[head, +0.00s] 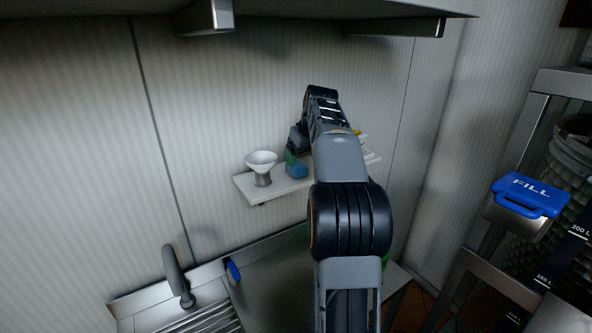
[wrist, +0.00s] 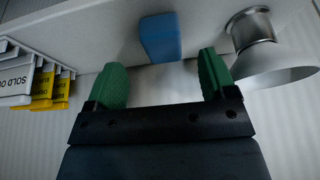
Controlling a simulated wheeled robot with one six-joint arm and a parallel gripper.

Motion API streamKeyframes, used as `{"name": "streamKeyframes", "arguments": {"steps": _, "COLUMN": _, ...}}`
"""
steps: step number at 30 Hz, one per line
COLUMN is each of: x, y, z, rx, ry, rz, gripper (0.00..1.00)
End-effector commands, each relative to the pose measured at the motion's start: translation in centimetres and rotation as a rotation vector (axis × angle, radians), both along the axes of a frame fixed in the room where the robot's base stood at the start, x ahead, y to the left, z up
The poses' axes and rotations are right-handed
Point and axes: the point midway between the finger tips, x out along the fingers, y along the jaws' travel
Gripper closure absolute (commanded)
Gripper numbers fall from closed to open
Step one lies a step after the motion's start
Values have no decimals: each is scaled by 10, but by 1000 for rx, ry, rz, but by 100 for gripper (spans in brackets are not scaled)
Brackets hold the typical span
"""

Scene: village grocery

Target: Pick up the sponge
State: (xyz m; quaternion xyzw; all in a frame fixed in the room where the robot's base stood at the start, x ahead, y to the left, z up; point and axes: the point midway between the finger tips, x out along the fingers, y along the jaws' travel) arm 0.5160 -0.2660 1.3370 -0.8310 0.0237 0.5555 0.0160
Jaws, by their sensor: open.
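The sponge is a blue block. In the head view the sponge (head: 297,171) sits on a small white wall shelf (head: 243,187), just left of my arm. In the wrist view the sponge (wrist: 160,38) stands on the shelf, beyond and between the two green fingertips. My gripper (wrist: 157,82) is open and empty, with a clear gap between its fingers and the sponge. In the head view my gripper (head: 292,151) is beside the sponge, mostly hidden behind my arm.
A white funnel with a metal base (head: 262,165) stands left of the sponge; the wrist view shows it close to the right finger (wrist: 252,35). Several white and yellow "SOLD OUT" signs (wrist: 40,85) stand on the other side. A sink with a tap (head: 176,275) lies below.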

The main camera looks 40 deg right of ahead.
Motion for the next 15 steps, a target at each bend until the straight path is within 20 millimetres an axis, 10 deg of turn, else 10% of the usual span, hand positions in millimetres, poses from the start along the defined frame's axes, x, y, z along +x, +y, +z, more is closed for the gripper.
{"name": "streamKeyframes", "arguments": {"steps": 15, "x": 22, "y": 1, "z": -46, "rx": 1, "ry": 1, "rz": 0, "gripper": 22}}
